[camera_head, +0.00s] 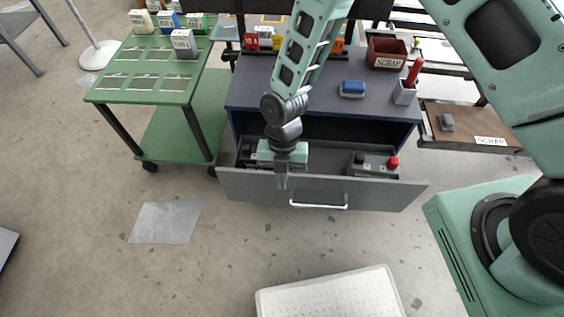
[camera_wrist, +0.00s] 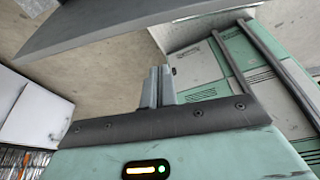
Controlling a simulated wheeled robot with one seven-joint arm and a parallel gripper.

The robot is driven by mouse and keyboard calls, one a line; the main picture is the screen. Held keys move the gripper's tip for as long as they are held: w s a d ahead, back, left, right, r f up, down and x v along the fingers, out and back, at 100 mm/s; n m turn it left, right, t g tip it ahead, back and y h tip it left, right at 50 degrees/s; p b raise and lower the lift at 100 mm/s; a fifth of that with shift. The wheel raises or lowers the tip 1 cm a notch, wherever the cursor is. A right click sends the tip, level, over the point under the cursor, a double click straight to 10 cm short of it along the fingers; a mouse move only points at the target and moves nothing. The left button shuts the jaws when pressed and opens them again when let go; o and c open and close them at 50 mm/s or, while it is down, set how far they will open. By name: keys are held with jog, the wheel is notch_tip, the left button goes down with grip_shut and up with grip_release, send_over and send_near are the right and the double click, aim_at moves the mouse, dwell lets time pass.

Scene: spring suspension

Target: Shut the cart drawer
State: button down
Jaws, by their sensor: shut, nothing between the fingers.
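The cart drawer (camera_head: 375,191) stands open at the front of the dark blue-grey cart (camera_head: 322,97). Its grey front panel has a pale bar handle (camera_head: 318,206), and its inside shows behind the panel. My gripper (camera_head: 281,184) points down at the left part of the drawer, left of the handle. Its shut, empty fingers overlap the panel's upper edge in the head view; whether they touch it cannot be told. In the wrist view the closed fingers (camera_wrist: 157,86) show below the grey drawer panel (camera_wrist: 130,22), with a visible gap in the picture.
A grey block with a red knob (camera_head: 393,162) lies in the drawer. The cart top holds a blue item (camera_head: 352,88), a scrap bin (camera_head: 387,53) and a grey cup (camera_head: 404,92). A green table (camera_head: 118,92) stands left.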

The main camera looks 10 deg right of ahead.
jog(key=shift+w+d+f+p, duration=0.2)
jog(key=shift+w+f+p, duration=0.15)
jog(key=shift+w+f, duration=0.4)
jog(key=shift+w+d+f+p, duration=0.2)
jog(key=shift+w+f+p, duration=0.15)
jog(key=shift+w+f, duration=0.35)
